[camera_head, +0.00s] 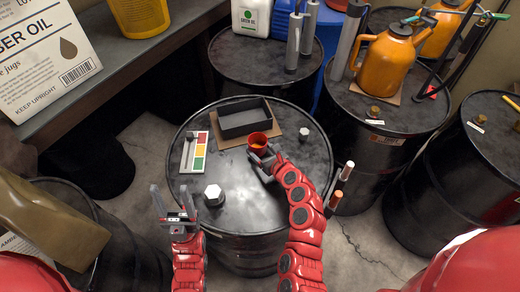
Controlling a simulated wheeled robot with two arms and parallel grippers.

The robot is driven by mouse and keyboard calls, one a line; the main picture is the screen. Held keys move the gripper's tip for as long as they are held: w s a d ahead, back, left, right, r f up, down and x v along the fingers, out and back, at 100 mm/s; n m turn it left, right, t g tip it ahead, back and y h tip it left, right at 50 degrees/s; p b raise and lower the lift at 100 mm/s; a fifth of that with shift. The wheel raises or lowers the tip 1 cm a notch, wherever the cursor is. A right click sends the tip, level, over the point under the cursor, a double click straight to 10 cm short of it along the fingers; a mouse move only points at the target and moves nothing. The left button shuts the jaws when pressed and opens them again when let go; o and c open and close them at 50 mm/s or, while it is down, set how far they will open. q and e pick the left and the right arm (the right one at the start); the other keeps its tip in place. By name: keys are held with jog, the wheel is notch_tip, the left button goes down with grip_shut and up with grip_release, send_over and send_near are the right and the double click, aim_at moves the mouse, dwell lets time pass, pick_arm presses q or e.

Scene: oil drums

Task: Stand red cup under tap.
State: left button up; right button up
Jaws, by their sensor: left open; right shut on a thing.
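The red cup (258,138) is over the middle black drum (290,215), near the front edge of a brown board; its inside looks orange. My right gripper (264,154) is shut on its near side. I cannot tell whether the cup touches the board or is held just above it. My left gripper (173,198) is open and empty, fingers pointing up the picture, over the drum's left front edge. I cannot make out a tap for certain; a green-handled fitting (492,15) shows at the top right.
On the middle drum are a black tray (244,119), a colour-striped card (195,152), a white hexagonal cap (213,194) and a small white cap (304,132). Orange jugs (386,62) and grey cylinders stand on drums behind. A shelf with a box (45,55) is at left.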

jog(key=shift+f, duration=0.5)
jog(key=shift+f, duration=0.1)
jog(key=shift+f, duration=0.15)
jog(key=o, duration=1.4)
